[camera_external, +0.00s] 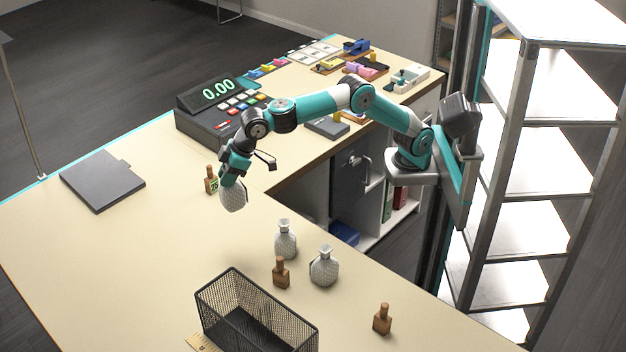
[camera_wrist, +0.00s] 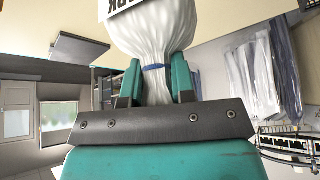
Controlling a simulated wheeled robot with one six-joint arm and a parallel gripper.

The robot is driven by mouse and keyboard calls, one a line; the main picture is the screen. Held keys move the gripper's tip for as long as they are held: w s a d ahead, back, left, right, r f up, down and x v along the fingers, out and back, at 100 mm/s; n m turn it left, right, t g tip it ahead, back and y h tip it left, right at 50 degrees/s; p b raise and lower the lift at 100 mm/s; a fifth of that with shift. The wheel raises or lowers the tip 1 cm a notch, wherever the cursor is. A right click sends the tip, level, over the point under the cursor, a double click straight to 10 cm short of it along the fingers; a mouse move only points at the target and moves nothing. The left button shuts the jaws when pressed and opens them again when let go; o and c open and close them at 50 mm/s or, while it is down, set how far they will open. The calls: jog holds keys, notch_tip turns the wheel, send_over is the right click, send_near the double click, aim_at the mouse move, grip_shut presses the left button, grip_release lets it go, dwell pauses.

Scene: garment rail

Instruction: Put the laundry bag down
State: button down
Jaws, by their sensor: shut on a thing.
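A white laundry bag (camera_external: 234,198) hangs below my gripper (camera_external: 233,170) over the counter (camera_external: 150,250). In the wrist view the bag (camera_wrist: 152,35) is gathered at a neck with a blue tie, and a label with dark letters shows on it. Both teal fingers of my gripper (camera_wrist: 155,83) are shut on this neck. I cannot tell whether the bag's bottom touches the counter. A small brown bottle-shaped block (camera_external: 211,181) with a number tag stands close to the bag's left.
Two similar white bags (camera_external: 286,241) (camera_external: 324,267) stand nearer the front, with brown blocks (camera_external: 281,273) (camera_external: 382,320) and a black wire basket (camera_external: 218,300). A dark flat plate (camera_external: 102,181) lies left. A register (camera_external: 222,108) stands behind. The counter's middle left is clear.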

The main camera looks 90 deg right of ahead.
jog(key=s+d+m+h+p, duration=0.25)
jog(key=d+m, duration=0.35)
jog(key=d, duration=0.5)
notch_tip(320, 180, down, 20)
jog(key=p, duration=0.3)
jog(key=shift+s+d+r+p, duration=0.15)
jog(key=shift+s+d+p, duration=0.05)
jog(key=shift+d+p, duration=0.1)
jog(key=shift+f, duration=0.2)
jog(key=c, duration=1)
grip_release()
jog(key=shift+o, duration=0.2)
jog(key=shift+r, duration=0.1)
